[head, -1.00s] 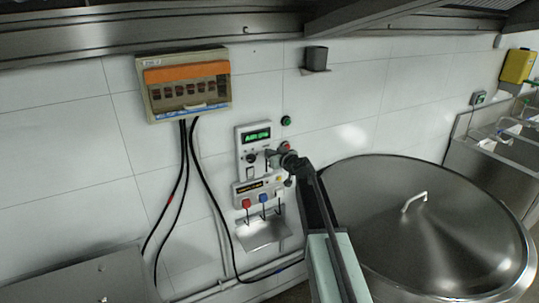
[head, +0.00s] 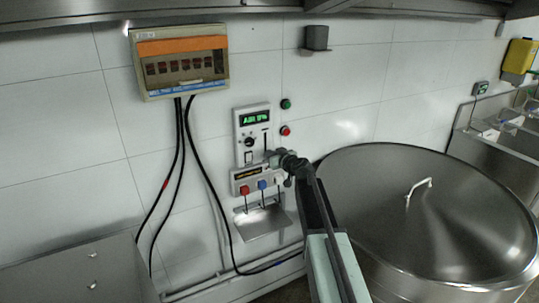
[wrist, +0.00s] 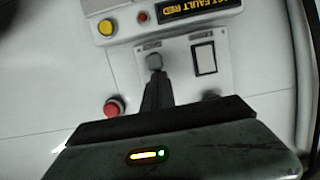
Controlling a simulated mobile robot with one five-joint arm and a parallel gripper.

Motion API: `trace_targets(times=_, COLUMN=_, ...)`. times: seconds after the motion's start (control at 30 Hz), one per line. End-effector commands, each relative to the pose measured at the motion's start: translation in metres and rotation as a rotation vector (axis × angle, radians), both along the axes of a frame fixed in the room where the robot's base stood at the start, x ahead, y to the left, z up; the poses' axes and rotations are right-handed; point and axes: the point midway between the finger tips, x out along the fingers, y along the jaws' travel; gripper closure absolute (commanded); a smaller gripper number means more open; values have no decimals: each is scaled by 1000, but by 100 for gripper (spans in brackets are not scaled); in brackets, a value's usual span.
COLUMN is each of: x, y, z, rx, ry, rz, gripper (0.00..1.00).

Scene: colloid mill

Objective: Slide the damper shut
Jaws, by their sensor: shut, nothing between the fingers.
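A grey control panel (head: 240,135) with a green display (head: 254,118) reading "AIR" and a small percentage hangs on the tiled wall. Its right side has a dark vertical slot (head: 265,138), bare above my gripper. In the wrist view, which is upside down, a small grey slider knob (wrist: 155,61) stands at the tip of my gripper (wrist: 156,85). My fingers are shut and hold nothing; they seem to touch the knob from its upper side. My gripper (head: 270,156) hides the slot's lower end in the head view.
A red button (head: 286,130) and green button (head: 286,104) sit right of the panel. A lower box (head: 243,182) with a fault sign and coloured buttons is just below, above a metal tray (head: 262,222). A large lidded steel vessel (head: 460,210) stands close on the right.

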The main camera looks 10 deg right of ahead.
Motion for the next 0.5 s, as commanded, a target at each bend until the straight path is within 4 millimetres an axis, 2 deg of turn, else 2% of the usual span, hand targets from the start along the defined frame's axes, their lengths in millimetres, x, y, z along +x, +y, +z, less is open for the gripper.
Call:
trace_targets(times=0.03, x=0, y=0, z=11, rx=1, ry=-1, rz=0, gripper=100)
trace_targets(times=0.23, x=-4, y=0, z=51, rx=4, ry=-6, rz=-5, gripper=100)
trace_targets(times=0.27, x=-16, y=-4, z=46, rx=4, ry=-6, rz=-7, gripper=100)
trace_targets(times=0.5, x=-72, y=-22, z=58, rx=6, ry=-6, rz=-8, gripper=100)
